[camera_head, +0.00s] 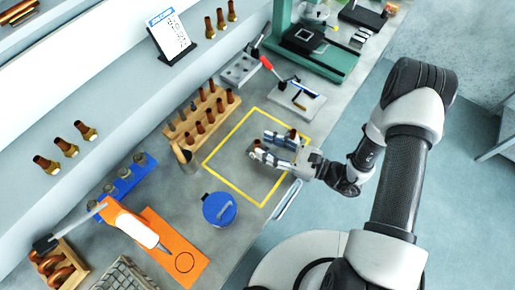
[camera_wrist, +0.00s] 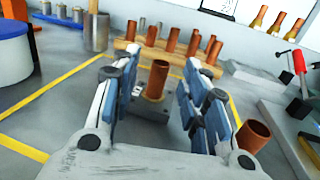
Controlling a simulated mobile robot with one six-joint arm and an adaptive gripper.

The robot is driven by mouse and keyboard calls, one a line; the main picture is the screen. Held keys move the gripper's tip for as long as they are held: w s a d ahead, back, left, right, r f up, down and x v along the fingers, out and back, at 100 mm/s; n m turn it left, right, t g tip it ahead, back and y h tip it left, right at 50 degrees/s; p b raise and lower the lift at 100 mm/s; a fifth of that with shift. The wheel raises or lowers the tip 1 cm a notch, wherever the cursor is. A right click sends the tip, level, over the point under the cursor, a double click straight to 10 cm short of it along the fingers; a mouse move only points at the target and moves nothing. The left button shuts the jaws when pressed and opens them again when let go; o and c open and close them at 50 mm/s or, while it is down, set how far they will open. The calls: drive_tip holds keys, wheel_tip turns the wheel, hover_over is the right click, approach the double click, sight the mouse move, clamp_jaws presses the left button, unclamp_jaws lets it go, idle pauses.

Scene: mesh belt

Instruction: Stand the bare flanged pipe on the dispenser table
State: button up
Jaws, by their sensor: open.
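My gripper (camera_head: 265,146) is open, low over the yellow-outlined area of the bench. In the wrist view its two blue-padded fingers (camera_wrist: 155,95) are apart. A copper pipe (camera_wrist: 157,80) stands upright on a dark flat base, in the gap between the fingers and beyond the palm; no finger visibly touches it. A second copper pipe (camera_wrist: 254,135) is outside the right finger, its lower part partly hidden. I cannot tell which pipe is the bare flanged one. A green machine (camera_head: 318,62) with a dark square plate stands at the back; I cannot tell if it is the dispenser table.
A wooden rack (camera_head: 182,129) of copper pipes stands left of the yellow outline. A blue-lidded can (camera_head: 220,209) and an orange mat (camera_head: 187,262) lie nearer. A red-handled clamp (camera_head: 266,62) and a grey plate (camera_head: 309,104) are behind. Bench inside the outline is mostly clear.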

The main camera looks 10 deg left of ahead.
drive_tip(key=shift+w+a, duration=0.25)
drive_tip(key=shift+a, duration=0.75)
clamp_jaws()
